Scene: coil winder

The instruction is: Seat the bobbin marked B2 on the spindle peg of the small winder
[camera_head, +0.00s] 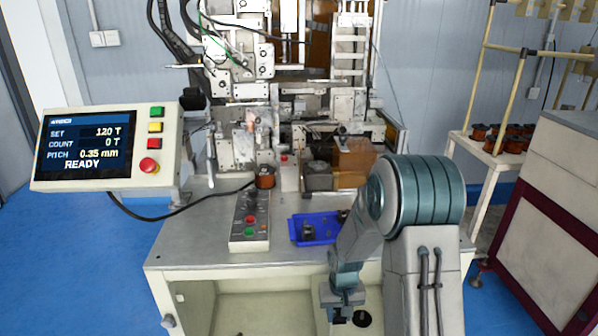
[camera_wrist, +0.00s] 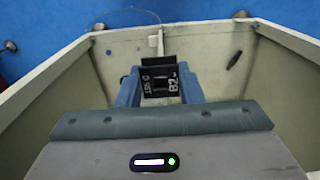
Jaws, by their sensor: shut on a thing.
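The bobbin marked B2 (camera_wrist: 160,84) is a black, square-flanged piece between the two blue-grey fingers of my gripper (camera_wrist: 160,92) in the wrist view. Its white B2 marking reads sideways. My gripper is shut on it. In the head view my gripper (camera_head: 342,299) hangs low at the front of the machine table, in front of the open bay below the top; the bobbin is small and dark there and hard to make out. I cannot pick out the small winder's spindle peg for certain among the machine parts at the back of the table.
A blue tray (camera_head: 325,238) with dark pieces lies on the table (camera_head: 200,255). A button box (camera_head: 250,237) stands left of it, with a copper-wound coil (camera_head: 265,177) behind. A control panel (camera_head: 107,148) reads READY. Several coils lie on a rack (camera_head: 497,150) at right.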

